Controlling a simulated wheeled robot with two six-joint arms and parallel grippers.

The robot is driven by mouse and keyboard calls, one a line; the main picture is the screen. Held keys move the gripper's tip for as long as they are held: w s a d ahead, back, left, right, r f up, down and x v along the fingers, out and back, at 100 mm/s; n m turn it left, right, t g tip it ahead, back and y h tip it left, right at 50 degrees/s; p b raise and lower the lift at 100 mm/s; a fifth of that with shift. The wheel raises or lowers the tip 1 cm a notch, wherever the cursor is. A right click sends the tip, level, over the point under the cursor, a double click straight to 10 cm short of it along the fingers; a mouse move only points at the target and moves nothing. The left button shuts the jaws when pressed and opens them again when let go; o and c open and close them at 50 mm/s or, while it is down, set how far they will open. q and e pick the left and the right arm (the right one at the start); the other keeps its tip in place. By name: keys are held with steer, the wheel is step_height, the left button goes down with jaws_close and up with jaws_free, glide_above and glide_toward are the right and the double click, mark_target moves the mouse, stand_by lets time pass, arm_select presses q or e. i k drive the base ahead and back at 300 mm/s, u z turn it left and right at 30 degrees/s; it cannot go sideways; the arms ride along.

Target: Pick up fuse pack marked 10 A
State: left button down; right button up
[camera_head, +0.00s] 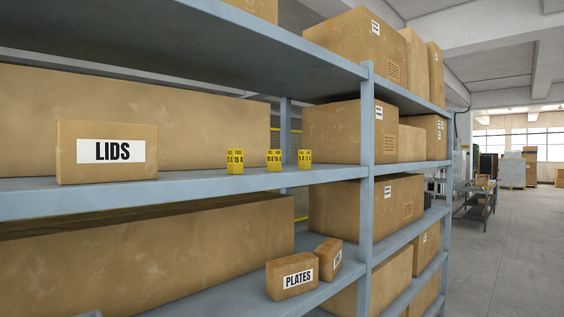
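Three small yellow packs with dark print stand upright in a row near the front edge of the middle shelf (200,188). The left pack (235,161) seems to read 15 A. The middle pack (274,160) seems to read 10 A, though its print is very small. The right pack (304,159) seems to read 5 A. There are clear gaps between the packs, and nothing covers their fronts. Neither of my grippers is in view.
A carton marked LIDS (107,152) stands left of the packs, with a long carton (210,115) behind. A shelf post (366,160) rises to their right. A PLATES carton (292,276) sits on the shelf below. The aisle floor (510,240) is clear at right.

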mark_target(274, 157)
steer(key=z, duration=1.15)
steer(key=i, duration=0.6)
steer(key=u, duration=0.35)
